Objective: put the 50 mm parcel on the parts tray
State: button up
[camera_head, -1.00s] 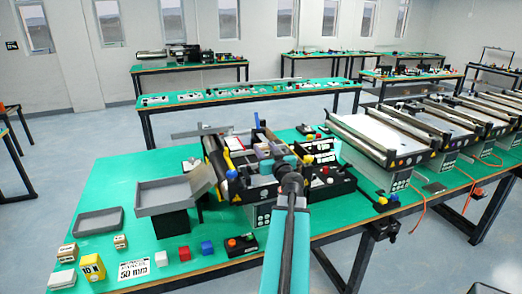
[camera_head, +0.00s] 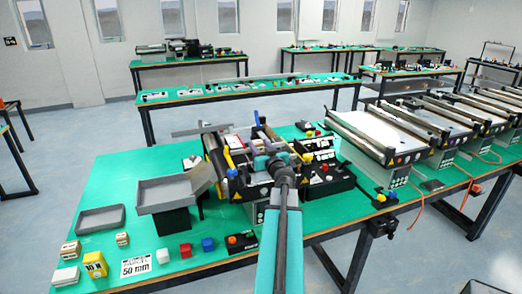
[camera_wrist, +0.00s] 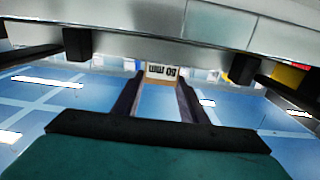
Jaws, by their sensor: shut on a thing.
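My gripper (camera_wrist: 161,85) is shut on the 50 mm parcel (camera_wrist: 162,72), a small pale block with "50 mm" lettering, held between the fingertips in the wrist view. In the head view my own arm covers the gripper and the parcel over the mini conveyor. A shallow grey tray (camera_head: 100,229) lies flat at the left of the green table, well to the left of my arm. It looks empty. A second grey tray (camera_head: 165,208) stands raised on a black block beside the conveyor; the frames do not tell which one is named the parts tray.
The mini conveyor (camera_head: 212,150) lies beneath my arm. A "50 mm" card (camera_head: 137,266), yellow block (camera_head: 95,264), white cube (camera_head: 162,256), red cube (camera_head: 185,250) and blue cube (camera_head: 208,245) line the front edge. Bare green table (camera_head: 135,170) lies behind the trays.

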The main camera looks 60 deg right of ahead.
jog(key=shift+f+p, duration=0.45)
jog(key=shift+f, duration=0.8)
jog(key=shift+f+b, duration=0.2)
jog(key=shift+b, duration=0.1)
jog(key=o, duration=1.1)
jog(key=shift+r+p, duration=0.2)
jog(key=shift+p, duration=0.15)
